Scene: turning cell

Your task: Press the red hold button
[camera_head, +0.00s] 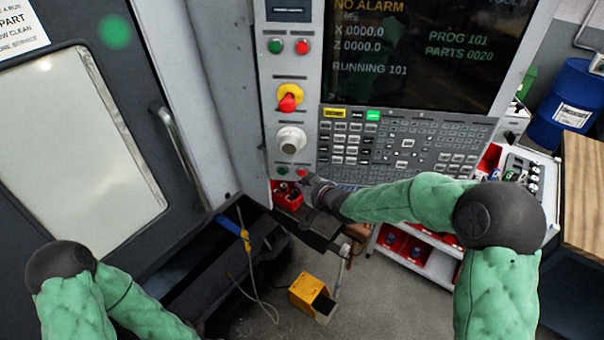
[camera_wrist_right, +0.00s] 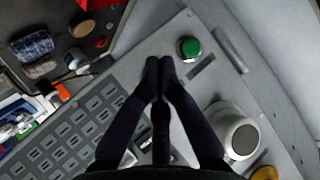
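The lower control panel has a small red button (camera_head: 302,172) beside a green button (camera_head: 282,170), below a white dial (camera_head: 291,140). My right gripper (camera_head: 308,179) is at the red button, with its fingertips just at its lower right. In the right wrist view, its two dark fingertips (camera_wrist_right: 160,64) are together, nothing between them. There the green button (camera_wrist_right: 189,48) shows right of the tips; the red one is hidden, apparently behind them. I cannot tell whether the tips touch it. My left gripper is out of view; only its arm shows at lower left.
Another green button (camera_head: 276,46) and red button (camera_head: 302,46) sit higher up. A red emergency stop (camera_head: 288,103) lies between. The screen (camera_head: 410,50) reads "RUNNING 101". The keypad (camera_head: 400,145) is right of the buttons. A red bin (camera_head: 287,198) is below the panel.

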